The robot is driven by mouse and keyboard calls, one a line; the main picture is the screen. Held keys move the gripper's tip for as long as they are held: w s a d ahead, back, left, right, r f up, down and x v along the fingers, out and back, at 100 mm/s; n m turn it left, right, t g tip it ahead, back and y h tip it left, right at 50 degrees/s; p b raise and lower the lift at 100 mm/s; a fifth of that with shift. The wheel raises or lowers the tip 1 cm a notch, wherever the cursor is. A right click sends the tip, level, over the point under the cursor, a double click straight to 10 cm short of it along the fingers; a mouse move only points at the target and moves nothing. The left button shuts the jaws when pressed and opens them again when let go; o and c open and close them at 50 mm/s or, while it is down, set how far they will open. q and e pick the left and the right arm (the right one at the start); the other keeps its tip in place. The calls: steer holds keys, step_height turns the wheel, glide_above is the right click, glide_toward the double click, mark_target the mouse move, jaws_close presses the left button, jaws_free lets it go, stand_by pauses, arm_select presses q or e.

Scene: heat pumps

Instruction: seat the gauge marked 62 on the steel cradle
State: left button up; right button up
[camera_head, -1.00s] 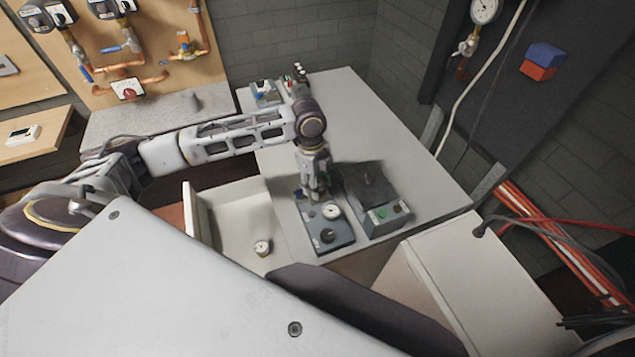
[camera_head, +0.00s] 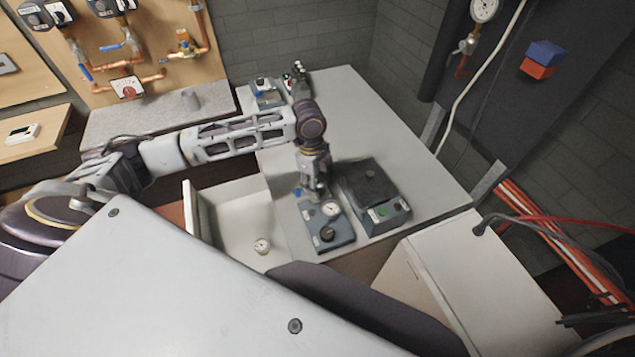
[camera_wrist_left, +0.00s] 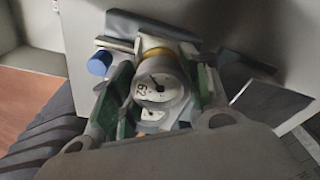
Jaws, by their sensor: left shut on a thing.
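In the head view my left gripper (camera_head: 316,192) points down over the back of a blue-grey unit (camera_head: 338,241). It is shut on the gauge, which its fingers hide in that view. A second white dial shows on the front unit, beside a black knob. I cannot make out the steel cradle for certain, nor whether the gauge touches a seat. My right gripper is not in view.
A dark box (camera_head: 395,217) with green and red buttons stands close right of the gripper. Another gauge (camera_head: 262,246) lies in the open white drawer (camera_head: 232,212) at left. More devices (camera_head: 268,92) stand at the table's back. The table's right side (camera_head: 400,130) is clear.

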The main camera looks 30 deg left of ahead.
arm_select(q)
steer(key=o, duration=1.3)
steer(key=shift+c, duration=0.2)
steer(key=shift+r, duration=0.1)
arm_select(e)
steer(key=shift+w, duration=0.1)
arm_select(q)
step_height(320, 180, up, 12)
steer(key=a, duration=0.1)
steer(key=shift+a, duration=0.15)
steer(key=shift+w+f, duration=0.1)
steer(key=shift+f, duration=0.1)
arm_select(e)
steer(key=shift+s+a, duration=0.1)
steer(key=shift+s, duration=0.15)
